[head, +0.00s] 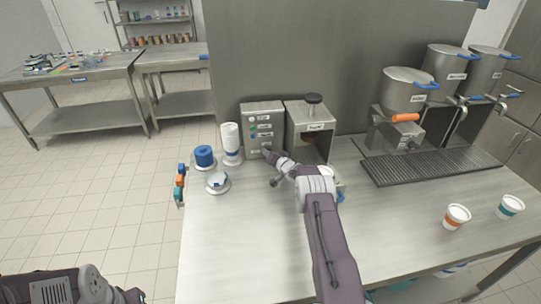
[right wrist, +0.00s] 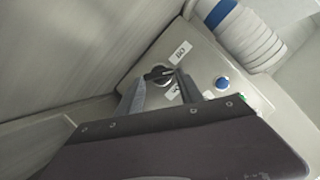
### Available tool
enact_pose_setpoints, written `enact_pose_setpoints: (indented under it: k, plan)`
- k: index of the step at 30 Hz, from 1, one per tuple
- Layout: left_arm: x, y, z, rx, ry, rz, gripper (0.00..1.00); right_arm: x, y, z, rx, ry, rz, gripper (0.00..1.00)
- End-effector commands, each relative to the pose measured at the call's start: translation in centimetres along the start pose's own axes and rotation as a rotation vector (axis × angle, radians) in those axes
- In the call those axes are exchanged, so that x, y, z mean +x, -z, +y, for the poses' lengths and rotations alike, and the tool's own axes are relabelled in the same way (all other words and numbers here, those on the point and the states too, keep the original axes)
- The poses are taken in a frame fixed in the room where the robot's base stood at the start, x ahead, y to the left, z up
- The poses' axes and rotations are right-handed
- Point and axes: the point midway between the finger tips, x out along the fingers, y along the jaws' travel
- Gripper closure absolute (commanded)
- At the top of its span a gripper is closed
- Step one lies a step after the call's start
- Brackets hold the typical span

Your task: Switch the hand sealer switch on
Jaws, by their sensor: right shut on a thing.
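A grey metal control box (head: 262,118) stands at the back of the table, left of the hand sealer (head: 310,122) with its black top knob. In the right wrist view, the box face has a black rotary switch (right wrist: 158,75) between two small white labels that I cannot read for certain. My right gripper (head: 268,153) is at the lower front of the box. In the right wrist view its two fingers (right wrist: 163,80) are shut on the switch, one on each side. My left gripper (head: 130,295) is at the bottom left edge, partly cut off; its jaws are unclear.
A white bottle (head: 230,138), a blue roll (head: 204,155) and a small white dish (head: 218,186) stand left of the box. Two cups (head: 456,216) (head: 510,206) stand at the right. Pots with taps (head: 405,92) stand behind a drip grate (head: 430,167). The front left table is clear.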

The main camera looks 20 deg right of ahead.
Motion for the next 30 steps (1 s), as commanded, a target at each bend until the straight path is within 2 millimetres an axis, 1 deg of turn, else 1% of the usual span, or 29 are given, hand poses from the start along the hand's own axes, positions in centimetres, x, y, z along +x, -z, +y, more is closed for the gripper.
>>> enact_pose_setpoints:
  k: [12, 13, 14, 15, 25, 30]
  plan:
    - [0.0, 0.0, 0.0, 0.0, 0.0, 0.0, 0.64, 0.0, 0.1, 0.0, 0.007, 0.002, 0.001, 0.97]
    - [0.0, 0.0, 0.0, 0.0, 0.0, 0.0, 0.64, 0.0, 0.1, 0.0, 0.007, 0.002, 0.001, 0.48]
    - [0.0, 0.0, 0.0, 0.0, 0.0, 0.0, 0.64, 0.0, 0.1, 0.0, 0.007, 0.002, 0.001, 0.4]
    - [0.0, 0.0, 0.0, 0.0, 0.0, 0.0, 0.64, 0.0, 0.1, 0.0, 0.006, 0.002, 0.001, 0.35]
    - [0.0, 0.0, 0.0, 0.0, 0.0, 0.0, 0.64, -0.1, 0.1, 0.0, 0.006, 0.002, 0.0, 0.35]
    - [-0.2, 0.0, 0.0, 0.0, 0.0, 0.0, 0.64, -1.4, 0.1, -0.1, 0.006, 0.002, -0.002, 0.35]
